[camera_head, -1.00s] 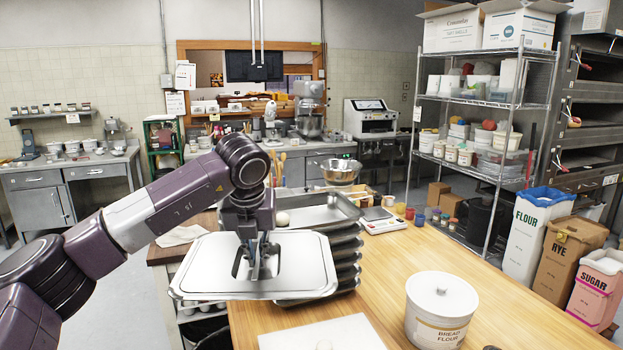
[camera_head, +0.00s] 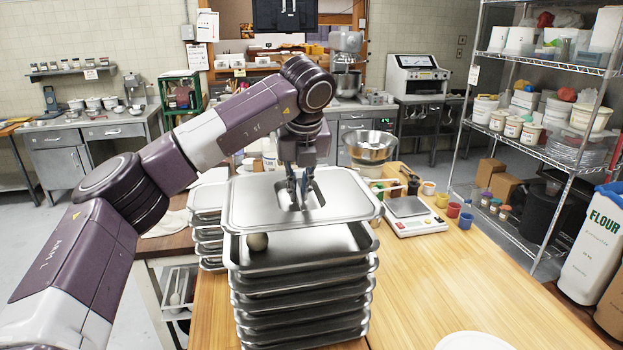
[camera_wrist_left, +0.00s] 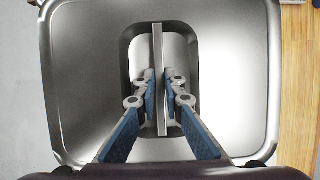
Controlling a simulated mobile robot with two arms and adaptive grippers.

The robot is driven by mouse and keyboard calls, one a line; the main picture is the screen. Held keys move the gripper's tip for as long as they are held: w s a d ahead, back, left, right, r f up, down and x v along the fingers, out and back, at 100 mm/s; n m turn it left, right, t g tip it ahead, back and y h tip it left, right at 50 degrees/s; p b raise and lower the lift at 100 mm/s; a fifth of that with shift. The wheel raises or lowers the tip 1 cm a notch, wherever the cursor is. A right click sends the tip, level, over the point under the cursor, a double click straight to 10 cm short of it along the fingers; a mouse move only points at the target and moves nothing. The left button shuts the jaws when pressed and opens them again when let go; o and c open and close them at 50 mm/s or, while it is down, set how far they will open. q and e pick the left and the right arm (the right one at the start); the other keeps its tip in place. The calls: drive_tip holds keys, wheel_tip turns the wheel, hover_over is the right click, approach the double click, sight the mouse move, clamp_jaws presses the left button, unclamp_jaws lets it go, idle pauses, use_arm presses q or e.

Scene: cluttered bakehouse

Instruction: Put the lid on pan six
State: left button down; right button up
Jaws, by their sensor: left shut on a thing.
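My left gripper (camera_head: 302,198) is shut on the upright handle of a flat steel lid (camera_head: 250,208). In the left wrist view, the fingers (camera_wrist_left: 160,100) pinch the thin handle (camera_wrist_left: 158,60) inside the lid's recess (camera_wrist_left: 136,48). The lid is roughly level above the top pan (camera_head: 300,267) of a tall steel stack. A gap shows between them at the front; the lid hides the pan's back part. No number shows on any pan. My right gripper is not in view.
A second stack of steel pans (camera_head: 207,232) stands close on the left. A scale (camera_head: 412,219), small coloured cups (camera_head: 453,209) and a steel bowl (camera_head: 369,146) are behind on the right.

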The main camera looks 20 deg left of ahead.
sight(297, 206)
use_arm(q)
drive_tip(key=shift+s+f+b, duration=0.25)
drive_tip(key=shift+s+b, duration=0.15)
drive_tip(key=shift+s, duration=0.45)
drive_tip(key=shift+a+f, duration=0.1)
drive_tip(key=shift+f, duration=0.2)
drive_tip(key=b+x, duration=0.2)
drive_tip(key=x, duration=0.1)
drive_tip(key=shift+d+f, duration=0.1)
drive_tip(key=shift+d, duration=0.3)
drive_tip(key=shift+s, duration=0.2)
drive_tip(key=shift+w, duration=0.1)
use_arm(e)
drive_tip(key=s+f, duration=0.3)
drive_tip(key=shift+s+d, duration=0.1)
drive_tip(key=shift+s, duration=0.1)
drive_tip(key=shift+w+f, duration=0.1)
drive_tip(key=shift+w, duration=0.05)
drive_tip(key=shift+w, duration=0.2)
